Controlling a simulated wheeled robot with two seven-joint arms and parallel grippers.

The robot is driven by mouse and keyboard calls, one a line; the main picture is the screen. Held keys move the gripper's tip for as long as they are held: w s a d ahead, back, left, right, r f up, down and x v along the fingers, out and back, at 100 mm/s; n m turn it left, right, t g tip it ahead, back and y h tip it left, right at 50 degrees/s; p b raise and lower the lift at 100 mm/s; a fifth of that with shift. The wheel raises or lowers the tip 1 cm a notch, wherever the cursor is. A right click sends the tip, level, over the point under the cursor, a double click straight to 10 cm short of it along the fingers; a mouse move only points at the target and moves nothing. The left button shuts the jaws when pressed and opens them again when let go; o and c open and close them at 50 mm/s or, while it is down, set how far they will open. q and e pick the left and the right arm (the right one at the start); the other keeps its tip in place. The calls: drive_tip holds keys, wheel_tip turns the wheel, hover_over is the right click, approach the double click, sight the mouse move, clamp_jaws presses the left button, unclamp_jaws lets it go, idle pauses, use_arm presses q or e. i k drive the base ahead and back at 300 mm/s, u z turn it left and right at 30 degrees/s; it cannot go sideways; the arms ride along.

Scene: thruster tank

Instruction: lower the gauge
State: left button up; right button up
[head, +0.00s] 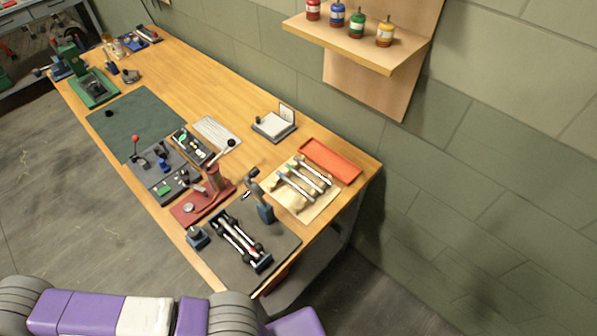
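No part is clearly recognizable as the gauge at this size. A blue-grey post (265,210) with a bent arm at its top stands at the back edge of a dark mat (285,245), beside a cradle of silvery rods (239,238). A red stand (213,182) with a long lever and a dark ball knob (231,143) is just left of it; a small pale disc (189,208) sits on its base. I cannot tell whether either carries the gauge. Neither gripper is in view.
The wooden bench (190,90) also holds a beige mat (322,205) with rods, an orange tray (331,160), a notepad stand (273,126), small control panels (165,170) and a green press (93,87). A wall shelf (350,45) carries several small bottles. Bare wood lies along the bench's back.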

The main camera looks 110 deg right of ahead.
sight(260, 189)
drive_tip(key=u, duration=0.05)
drive_tip(key=k, duration=1.1)
drive_tip(key=z, duration=2.45)
drive_tip(key=k, duration=0.25)
drive_tip(key=z, duration=0.35)
